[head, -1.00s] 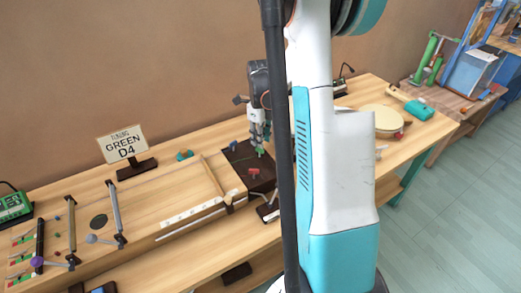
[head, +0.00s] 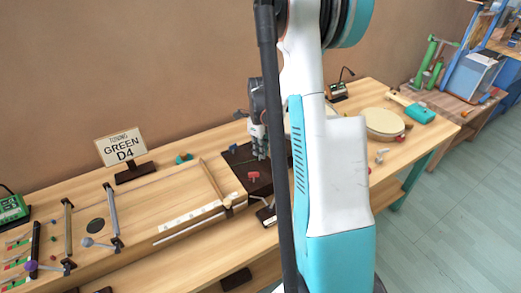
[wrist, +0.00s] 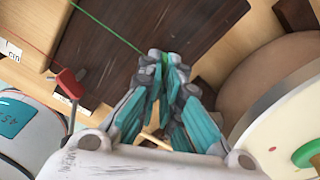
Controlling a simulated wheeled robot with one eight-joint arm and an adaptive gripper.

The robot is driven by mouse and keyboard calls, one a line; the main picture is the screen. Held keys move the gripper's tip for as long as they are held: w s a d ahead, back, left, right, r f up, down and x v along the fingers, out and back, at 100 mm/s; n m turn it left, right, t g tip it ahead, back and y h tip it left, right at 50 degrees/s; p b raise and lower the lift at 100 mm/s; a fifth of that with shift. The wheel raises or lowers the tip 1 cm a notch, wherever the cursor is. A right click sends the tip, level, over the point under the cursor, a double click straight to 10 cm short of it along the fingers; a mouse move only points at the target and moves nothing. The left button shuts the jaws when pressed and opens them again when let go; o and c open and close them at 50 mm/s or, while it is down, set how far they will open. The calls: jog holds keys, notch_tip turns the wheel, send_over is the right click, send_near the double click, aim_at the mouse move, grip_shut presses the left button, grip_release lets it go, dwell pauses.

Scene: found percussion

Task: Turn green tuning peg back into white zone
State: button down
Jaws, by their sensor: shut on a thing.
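My gripper (head: 260,152) is over the dark wooden peg board (head: 241,165) at the right end of the stringed instrument. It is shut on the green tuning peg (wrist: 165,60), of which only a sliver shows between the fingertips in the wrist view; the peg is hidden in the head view. A green string runs to it across the dark board in the wrist view. The red peg (wrist: 70,85) stands to the left, apart from my fingers, and also shows in the head view (head: 253,176). I cannot make out a white zone at the green peg.
A sign reading "TUNING GREEN D4" (head: 122,148) stands behind the instrument. A blue peg (head: 232,148) is left of my gripper. A round drum (head: 383,122) and a teal-headed mallet (head: 418,112) lie to the right. A green-screened device (head: 12,208) stands far left.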

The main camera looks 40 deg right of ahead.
jog(key=shift+n, duration=0.3)
jog(key=n, duration=0.4)
jog(key=shift+d+n, duration=0.1)
jog(key=shift+n, duration=0.2)
jog(key=n, duration=0.5)
jog(key=shift+w+n, duration=0.15)
jog(key=shift+n, duration=0.15)
jog(key=n, duration=1)
jog(key=shift+w+b, duration=0.15)
jog(key=shift+b, duration=0.15)
jog(key=n, duration=1)
jog(key=shift+w+n, duration=0.1)
jog(key=shift+n, duration=0.3)
jog(key=n, duration=0.8)
jog(key=shift+a, duration=0.2)
